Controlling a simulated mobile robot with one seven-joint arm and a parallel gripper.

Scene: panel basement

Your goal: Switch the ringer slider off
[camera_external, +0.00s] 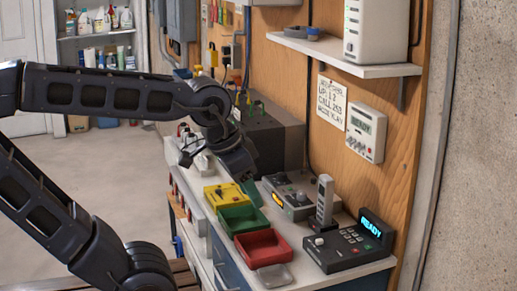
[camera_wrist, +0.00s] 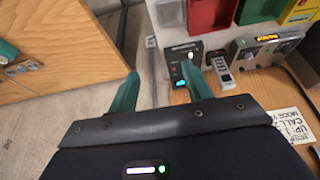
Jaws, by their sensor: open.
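A dark desk phone base (camera_external: 350,244) with a lit READY display sits at the near right end of the counter. It has a pale knob at its left and several small buttons. In the wrist view the phone base (camera_wrist: 184,62) shows beyond my right finger, which overlaps part of it. A grey handset (camera_external: 325,202) stands behind it and shows in the wrist view too (camera_wrist: 221,72). I cannot make out which control is the ringer slider. My gripper (camera_external: 250,178) is open and empty above the counter's trays; its teal fingers show in the wrist view (camera_wrist: 160,88).
Yellow (camera_external: 226,197), green (camera_external: 243,218) and red (camera_external: 263,248) trays line the counter's front edge. A grey box with an amber display (camera_external: 290,198) stands behind them. A wall unit (camera_external: 366,134) and a shelf (camera_external: 345,56) are on the wooden panel.

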